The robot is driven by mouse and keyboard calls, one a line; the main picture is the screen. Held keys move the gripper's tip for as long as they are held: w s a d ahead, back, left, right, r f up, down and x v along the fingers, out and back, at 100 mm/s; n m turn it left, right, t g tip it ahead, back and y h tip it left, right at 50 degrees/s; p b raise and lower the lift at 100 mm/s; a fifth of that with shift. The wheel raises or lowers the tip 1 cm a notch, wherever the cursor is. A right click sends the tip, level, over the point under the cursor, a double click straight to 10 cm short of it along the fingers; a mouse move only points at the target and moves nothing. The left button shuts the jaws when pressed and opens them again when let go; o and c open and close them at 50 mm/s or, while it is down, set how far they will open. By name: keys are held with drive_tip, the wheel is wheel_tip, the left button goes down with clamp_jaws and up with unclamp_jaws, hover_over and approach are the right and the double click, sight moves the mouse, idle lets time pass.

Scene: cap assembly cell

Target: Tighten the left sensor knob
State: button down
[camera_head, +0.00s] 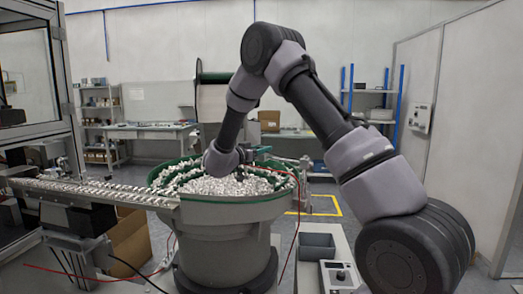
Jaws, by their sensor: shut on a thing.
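My arm reaches over the vibratory bowl feeder (226,212). Its wrist is low over the bowl's far side. My gripper (246,161) shows only as a small dark shape just right of the wrist, near the sensor mount (290,163) at the bowl's right rear rim. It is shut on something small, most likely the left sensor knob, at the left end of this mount. The knob itself is too small and too covered to make out. A red cable (297,187) runs from this spot over the rim.
Many light caps (228,186) fill the green-lined bowl. A metal track (95,188) leads left to a framed machine (62,95). A grey bin (317,246) and a control box (339,275) stand at front right. Shelves and a workbench line the back wall.

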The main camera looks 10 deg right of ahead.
drive_tip(key=m+g+h, duration=0.1)
drive_tip(key=m+g, duration=0.1)
drive_tip(key=g, duration=0.1)
drive_tip(key=m+g+h, duration=0.2)
drive_tip(key=g, duration=0.1)
drive_tip(key=shift+a, duration=0.1)
drive_tip(key=shift+m+g+h, duration=0.7)
drive_tip(key=shift+m+g, duration=1.2)
drive_tip(key=shift+g, duration=1)
drive_tip(key=shift+c, duration=1.9)
unclamp_jaws()
drive_tip(key=shift+d, duration=0.2)
drive_tip(key=shift+s, duration=0.1)
